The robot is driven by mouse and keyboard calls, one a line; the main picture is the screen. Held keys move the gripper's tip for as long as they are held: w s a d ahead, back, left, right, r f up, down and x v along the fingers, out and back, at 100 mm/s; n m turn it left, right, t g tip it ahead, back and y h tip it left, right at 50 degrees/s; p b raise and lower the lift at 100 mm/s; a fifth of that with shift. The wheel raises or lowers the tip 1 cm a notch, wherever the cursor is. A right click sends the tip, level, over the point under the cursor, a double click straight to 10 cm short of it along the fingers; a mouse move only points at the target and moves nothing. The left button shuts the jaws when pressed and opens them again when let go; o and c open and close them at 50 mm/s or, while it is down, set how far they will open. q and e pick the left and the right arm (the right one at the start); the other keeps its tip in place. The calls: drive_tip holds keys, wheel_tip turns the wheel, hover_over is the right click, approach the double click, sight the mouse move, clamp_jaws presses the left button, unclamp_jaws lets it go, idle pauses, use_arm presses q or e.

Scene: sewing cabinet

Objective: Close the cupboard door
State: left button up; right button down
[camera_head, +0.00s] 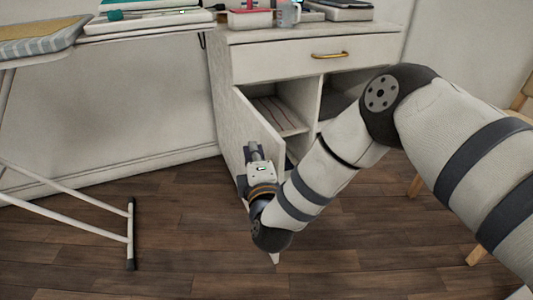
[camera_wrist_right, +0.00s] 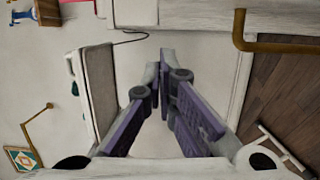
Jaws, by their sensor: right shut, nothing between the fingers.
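The cupboard door (camera_head: 243,120) is white and stands open at the left of the cabinet front, swung out toward me. Its lower part is largely hidden behind my right gripper and forearm. My right gripper (camera_head: 253,150) overlaps the door in the head view; I cannot tell whether it touches it. In the right wrist view the purple-grey fingers (camera_wrist_right: 160,80) are shut together with nothing between them. A brass handle (camera_wrist_right: 243,38) shows near them at the upper right, its mount unclear. The left gripper is out of view.
The white cabinet (camera_head: 222,75) has a closed drawer (camera_head: 290,58) above open shelves (camera_head: 275,115). A cup (camera_head: 287,14) and boxes stand on top. An ironing board (camera_head: 40,40) is at the left, its leg (camera_head: 131,235) on the floor. Wooden floor is clear in front.

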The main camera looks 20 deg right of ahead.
drive_tip(key=shift+d, duration=1.6)
drive_tip(key=shift+d, duration=0.1)
